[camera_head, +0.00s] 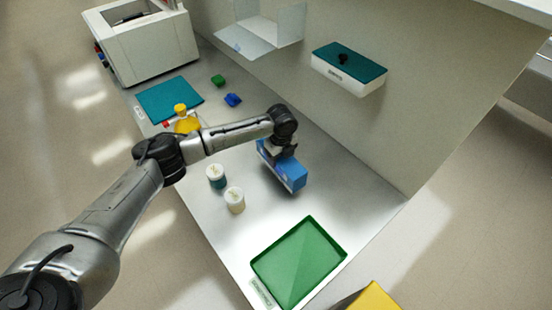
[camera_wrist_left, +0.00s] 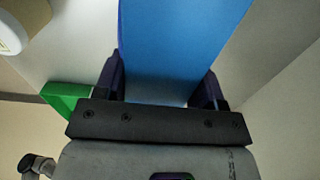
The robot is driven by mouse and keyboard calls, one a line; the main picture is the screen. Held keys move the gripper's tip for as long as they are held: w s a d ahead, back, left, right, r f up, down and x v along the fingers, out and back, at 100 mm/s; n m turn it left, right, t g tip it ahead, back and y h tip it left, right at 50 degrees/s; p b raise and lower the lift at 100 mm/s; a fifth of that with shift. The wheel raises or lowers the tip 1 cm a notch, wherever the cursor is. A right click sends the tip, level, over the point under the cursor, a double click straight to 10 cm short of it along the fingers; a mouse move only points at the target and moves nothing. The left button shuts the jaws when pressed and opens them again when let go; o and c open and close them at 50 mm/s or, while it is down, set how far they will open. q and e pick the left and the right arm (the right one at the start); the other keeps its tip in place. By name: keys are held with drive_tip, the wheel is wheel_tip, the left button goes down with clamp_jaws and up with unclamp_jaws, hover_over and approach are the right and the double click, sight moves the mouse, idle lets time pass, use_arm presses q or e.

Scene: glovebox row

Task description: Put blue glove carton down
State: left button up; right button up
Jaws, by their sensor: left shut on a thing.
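The blue glove carton (camera_head: 287,172) is at the middle of the bench in the head view. My left gripper (camera_head: 279,150) is shut on it from above. In the left wrist view the carton (camera_wrist_left: 180,50) fills the gap between the two dark fingers of the gripper (camera_wrist_left: 162,85). Whether the carton touches the bench or hangs just above it, I cannot tell. My right gripper is not in view.
A green tray (camera_head: 300,262) lies at the bench's near end. Two small jars (camera_head: 234,199) (camera_head: 216,176) stand left of the carton. A teal mat (camera_head: 170,98), a yellow item (camera_head: 186,122) and green (camera_head: 218,80) and blue (camera_head: 233,100) blocks are farther back. A teal-topped wall box (camera_head: 348,69) juts out.

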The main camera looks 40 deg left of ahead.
use_arm(q)
drive_tip(key=p, duration=0.1)
approach(305, 172)
drive_tip(key=f, duration=0.5)
drive_tip(key=shift+w+f, duration=0.15)
drive_tip(key=shift+w, duration=0.15)
drive_tip(key=n, duration=0.7)
drive_tip(key=shift+s, duration=0.2)
drive_tip(key=s+d+r+n, duration=0.7)
drive_tip(key=s+r+n, duration=0.3)
drive_tip(key=s+n, duration=0.35)
drive_tip(key=s+a+r+p, duration=0.1)
drive_tip(key=s+r+p, duration=0.2)
drive_tip(key=r+p, duration=1.4)
drive_tip(key=s+r+p, duration=0.3)
drive_tip(key=r+p, duration=1.4)
drive_tip(key=r, duration=0.2)
drive_tip(key=shift+a+r, duration=0.3)
drive_tip(key=shift+a, duration=0.1)
